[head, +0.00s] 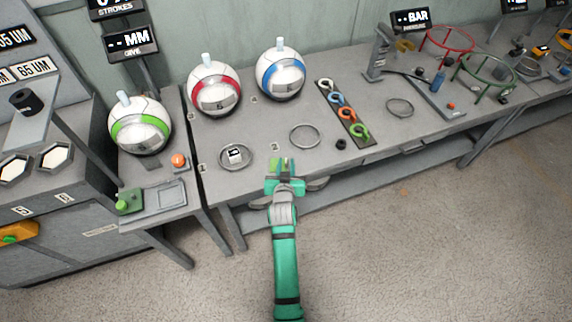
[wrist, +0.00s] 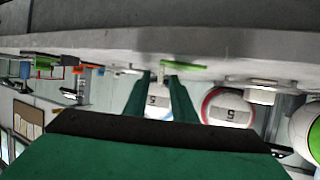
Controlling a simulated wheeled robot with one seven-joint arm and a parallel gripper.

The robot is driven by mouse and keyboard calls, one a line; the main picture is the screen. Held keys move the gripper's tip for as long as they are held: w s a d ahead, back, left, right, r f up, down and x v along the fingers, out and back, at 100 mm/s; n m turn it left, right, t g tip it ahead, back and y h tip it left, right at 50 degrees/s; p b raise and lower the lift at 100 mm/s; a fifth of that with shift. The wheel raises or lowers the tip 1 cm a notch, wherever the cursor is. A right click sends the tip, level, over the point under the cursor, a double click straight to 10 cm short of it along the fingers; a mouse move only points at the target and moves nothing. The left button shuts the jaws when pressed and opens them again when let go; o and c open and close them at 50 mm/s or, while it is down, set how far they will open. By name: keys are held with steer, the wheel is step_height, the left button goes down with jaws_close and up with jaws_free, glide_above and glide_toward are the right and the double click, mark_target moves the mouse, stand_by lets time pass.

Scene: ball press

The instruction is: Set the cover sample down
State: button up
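A small bright green piece, which looks like the cover sample (head: 275,164), is at the tips of my teal gripper (head: 284,170), at the table's front edge. In the wrist view the flat green piece (wrist: 188,67) lies across the end of the right-hand finger and extends to the right of it. The fingers (wrist: 158,76) stand apart, and a ball shows through the gap between them. The piece looks level with the tabletop; I cannot tell whether it touches the table or a fingertip.
A ring (head: 221,165) with a labelled white block (head: 235,154) lies to the left, and an empty ring (head: 293,143) lies behind. Green (head: 140,132), red (head: 214,88) and blue (head: 281,76) banded balls stand farther back. A strip with coloured rings (head: 343,114) lies right.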

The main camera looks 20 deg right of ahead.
steer(key=s+a+r+n+y, duration=0.1)
steer(key=s+a, duration=0.4)
steer(key=s, duration=0.4)
steer(key=s+a+r+n+t+y, duration=0.1)
steer(key=s+a, duration=0.3)
steer(key=s, duration=0.6)
steer(key=s+a+n+y, duration=0.1)
steer(key=s+a, duration=0.4)
steer(key=s, duration=0.4)
steer(key=s+a+r+t+y, duration=0.1)
steer(key=s+r, duration=0.3)
steer(key=s, duration=0.4)
steer(key=s+a+r+n, duration=0.1)
steer(key=s+a+r, duration=0.2)
steer(key=s+r, duration=0.2)
steer(key=s, duration=0.2)
steer(key=shift+s+a+t+y, duration=0.35)
steer(key=shift+t+y, duration=0.05)
